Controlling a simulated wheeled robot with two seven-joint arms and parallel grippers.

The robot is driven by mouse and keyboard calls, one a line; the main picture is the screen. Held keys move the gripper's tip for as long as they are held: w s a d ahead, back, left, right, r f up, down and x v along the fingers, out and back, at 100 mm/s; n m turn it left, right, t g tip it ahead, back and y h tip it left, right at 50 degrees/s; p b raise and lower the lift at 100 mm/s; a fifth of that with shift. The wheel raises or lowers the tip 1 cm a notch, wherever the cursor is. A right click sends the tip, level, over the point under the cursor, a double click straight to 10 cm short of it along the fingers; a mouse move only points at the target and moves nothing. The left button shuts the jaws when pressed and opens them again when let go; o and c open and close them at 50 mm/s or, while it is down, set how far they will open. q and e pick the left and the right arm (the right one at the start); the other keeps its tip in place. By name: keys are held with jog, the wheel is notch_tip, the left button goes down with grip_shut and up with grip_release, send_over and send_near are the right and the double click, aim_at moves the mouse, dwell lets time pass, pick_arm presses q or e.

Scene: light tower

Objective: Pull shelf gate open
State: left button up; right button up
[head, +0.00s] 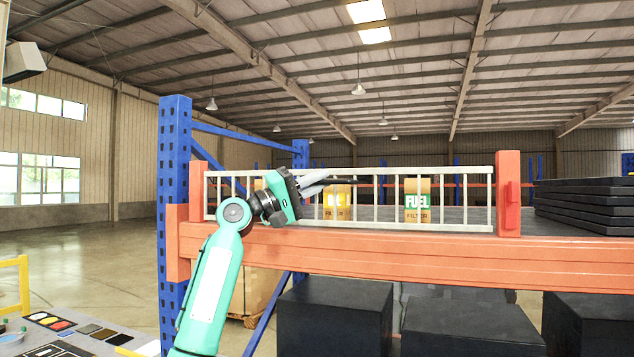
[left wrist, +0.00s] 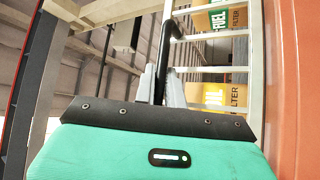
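The shelf gate (head: 380,226) is a pale barred frame, standing upright between orange posts along the front of the shelf. Its bars also show in the left wrist view (left wrist: 222,69). A black bar-shaped handle (head: 345,182) sits at the gate's front, and in the left wrist view it (left wrist: 166,48) runs down between my finger pads. My left gripper (head: 318,184) is at the upper part of the gate, its grey fingers (left wrist: 161,85) close together on the handle. The exact finger contact is partly hidden. My right gripper is not in view.
Behind the gate stand a FUEL filter box (head: 417,201) and a yellow-labelled filter box (head: 337,203). An orange beam (head: 400,255) runs below the gate. Black slabs (head: 590,205) lie stacked at right. A blue upright (head: 174,180) stands at left.

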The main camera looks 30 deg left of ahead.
pick_arm(q)
grip_shut()
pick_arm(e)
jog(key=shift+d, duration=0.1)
pick_arm(q)
jog(key=shift+f, duration=0.1)
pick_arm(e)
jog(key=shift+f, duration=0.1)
